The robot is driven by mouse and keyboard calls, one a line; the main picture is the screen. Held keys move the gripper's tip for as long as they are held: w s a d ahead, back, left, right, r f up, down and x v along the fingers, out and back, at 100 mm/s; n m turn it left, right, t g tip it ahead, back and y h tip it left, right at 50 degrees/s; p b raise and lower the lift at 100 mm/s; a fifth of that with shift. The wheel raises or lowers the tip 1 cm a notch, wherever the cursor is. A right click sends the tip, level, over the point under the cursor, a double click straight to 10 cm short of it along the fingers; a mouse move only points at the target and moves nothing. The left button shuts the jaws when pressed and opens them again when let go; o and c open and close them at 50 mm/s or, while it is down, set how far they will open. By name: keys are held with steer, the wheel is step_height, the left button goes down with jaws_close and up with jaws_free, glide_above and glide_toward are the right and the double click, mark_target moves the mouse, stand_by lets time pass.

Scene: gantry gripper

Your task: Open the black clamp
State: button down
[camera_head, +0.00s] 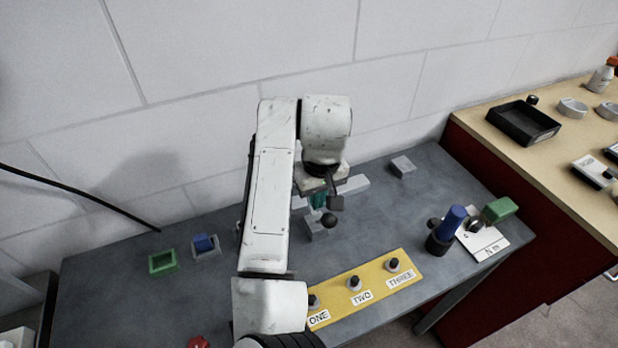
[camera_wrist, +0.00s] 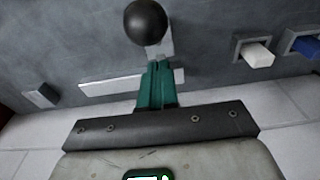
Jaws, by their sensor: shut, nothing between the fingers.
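A black ball knob (camera_head: 329,221) sits on a grey block (camera_head: 314,234) near the middle of the grey table. The knob also shows large at the top of the wrist view (camera_wrist: 147,22). It is the likeliest part of the black clamp, but I see no clamp jaws clearly. My gripper (camera_head: 318,205) points down just behind the knob, with its fingers partly hidden behind my arm. In the wrist view my gripper's teal fingers (camera_wrist: 157,66) are together and empty, with their tips close to the grey block below the knob. I cannot tell whether they touch it.
A white bar (camera_head: 353,184) lies behind my gripper. A yellow panel (camera_head: 375,287) with three black knobs is in front. A green box (camera_head: 162,262) and a blue block (camera_head: 205,243) stand left. The table's back left is clear.

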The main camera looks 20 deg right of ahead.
steer(key=shift+w+r+p, duration=0.25)
steer(key=shift+r+p, duration=0.35)
steer(key=shift+w+r+p, duration=0.25)
steer(key=shift+r+p, duration=0.3)
steer(key=shift+r, duration=0.05)
step_height(320, 180, up, 7)
steer(key=p, duration=0.3)
steer(key=shift+s+f+p, duration=0.2)
steer(key=shift+s+p, duration=0.15)
